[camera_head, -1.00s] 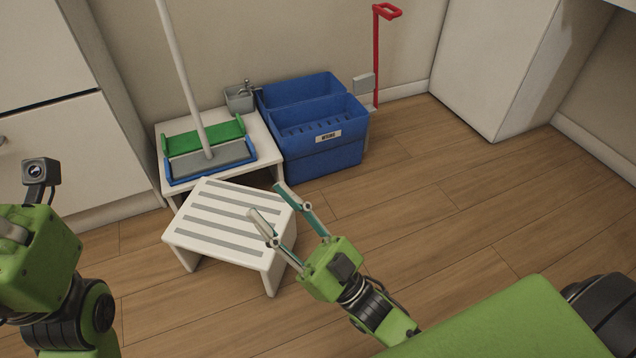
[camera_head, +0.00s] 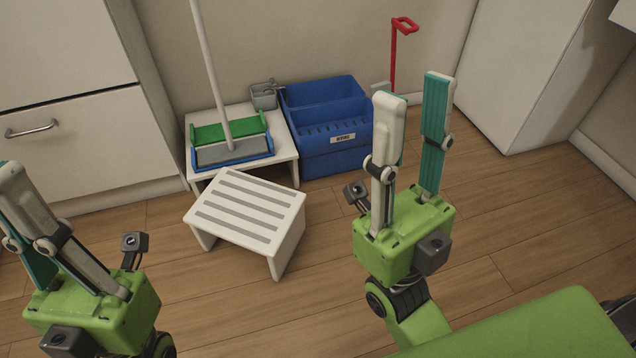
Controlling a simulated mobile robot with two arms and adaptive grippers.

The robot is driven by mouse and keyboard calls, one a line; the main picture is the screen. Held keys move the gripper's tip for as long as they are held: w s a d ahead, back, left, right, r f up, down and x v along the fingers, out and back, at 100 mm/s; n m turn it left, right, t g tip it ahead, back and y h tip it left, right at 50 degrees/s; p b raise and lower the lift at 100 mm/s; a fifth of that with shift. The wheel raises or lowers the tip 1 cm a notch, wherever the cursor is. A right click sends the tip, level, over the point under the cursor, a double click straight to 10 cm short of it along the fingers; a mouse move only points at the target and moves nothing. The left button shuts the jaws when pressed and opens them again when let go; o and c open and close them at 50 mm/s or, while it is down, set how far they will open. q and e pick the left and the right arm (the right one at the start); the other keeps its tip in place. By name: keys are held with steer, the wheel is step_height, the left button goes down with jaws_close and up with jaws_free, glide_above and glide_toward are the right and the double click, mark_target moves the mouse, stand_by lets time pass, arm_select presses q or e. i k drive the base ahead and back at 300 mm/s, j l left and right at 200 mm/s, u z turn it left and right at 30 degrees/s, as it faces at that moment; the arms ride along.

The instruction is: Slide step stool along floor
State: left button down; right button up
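The white step stool (camera_head: 283,226) with grey grip strips stands upright on the wood floor, in the middle of the head view. It sits at an angle in front of a low white table. My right gripper (camera_head: 412,92) is raised to the right of the stool, its two fingers pointing up and spread apart, with nothing between them. My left gripper (camera_head: 8,215) is raised at the lower left, apart from the stool. Its fingers are spread and empty, and partly cut off by the picture's left edge.
Behind the stool, the low white table (camera_head: 285,148) bears a blue and green tray (camera_head: 207,134) with a mop. A blue bin (camera_head: 335,158) and a red-handled stick (camera_head: 394,58) stand to its right. White cabinets (camera_head: 75,143) flank the left. Floor (camera_head: 510,225) is clear at right.

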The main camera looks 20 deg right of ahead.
mark_target(265, 217)
steer(key=i+l+u, duration=0.25)
steer(key=l, duration=0.4)
steer(key=i+l+u, duration=0.1)
steer(key=i+l, duration=0.15)
steer(key=i+l+u, duration=0.1)
steer(key=l, duration=0.35)
steer(key=i+l+u, duration=0.1)
steer(key=l, duration=0.25)
steer(key=i+l+u, duration=0.15)
steer(key=l, duration=0.25)
steer(key=i+l+u, duration=0.1)
steer(key=l, duration=0.25)
steer(key=i, duration=0.05)
